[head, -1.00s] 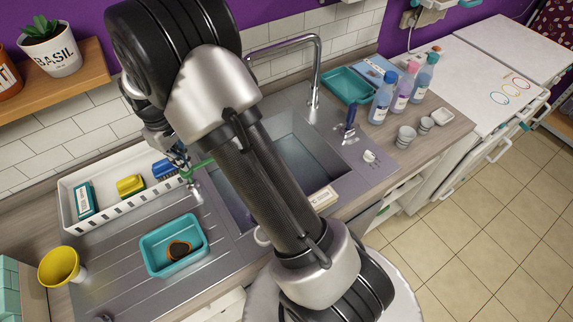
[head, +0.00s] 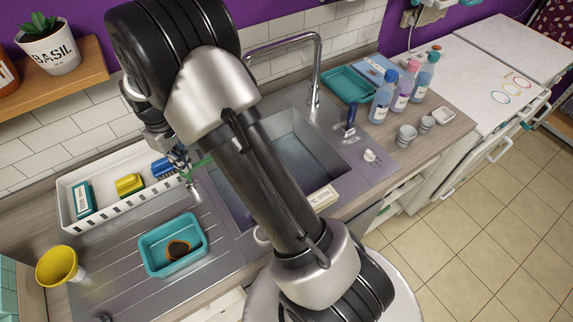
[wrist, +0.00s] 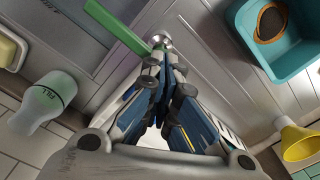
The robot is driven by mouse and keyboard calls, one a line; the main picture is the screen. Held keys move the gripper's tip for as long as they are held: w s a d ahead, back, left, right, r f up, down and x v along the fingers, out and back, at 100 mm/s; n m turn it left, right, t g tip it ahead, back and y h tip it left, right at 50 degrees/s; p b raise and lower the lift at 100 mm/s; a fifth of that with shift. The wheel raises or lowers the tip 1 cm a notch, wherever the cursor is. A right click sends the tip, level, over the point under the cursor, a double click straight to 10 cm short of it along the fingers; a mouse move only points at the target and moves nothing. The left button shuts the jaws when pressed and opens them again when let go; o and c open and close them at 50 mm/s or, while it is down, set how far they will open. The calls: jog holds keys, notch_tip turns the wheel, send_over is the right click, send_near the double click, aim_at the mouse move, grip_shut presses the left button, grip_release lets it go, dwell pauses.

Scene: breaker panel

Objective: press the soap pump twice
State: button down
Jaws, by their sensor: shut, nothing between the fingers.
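In the head view a bit of green (head: 203,161) shows beside my wrist, on the left side of the sink. My gripper (wrist: 163,62) is shut and empty, its fingertips close together right by the pump's metal part. I cannot tell whether they touch it. In the head view my gripper (head: 180,160) is small and partly hidden by my arm.
A teal tub (head: 150,262) and a yellow funnel-like cup (head: 57,266) are on the drainboard. A bottle marked FILL (wrist: 45,102) lies left of my gripper in the wrist view. My arm hides part of the sink (head: 310,150).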

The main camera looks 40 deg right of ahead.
jog(key=shift+f+b, duration=0.75)
jog(key=shift+f, duration=0.65)
jog(key=shift+r, duration=0.2)
jog(key=shift+r+p, duration=1.45)
jog(key=shift+r, duration=0.35)
jog(key=shift+f, duration=0.1)
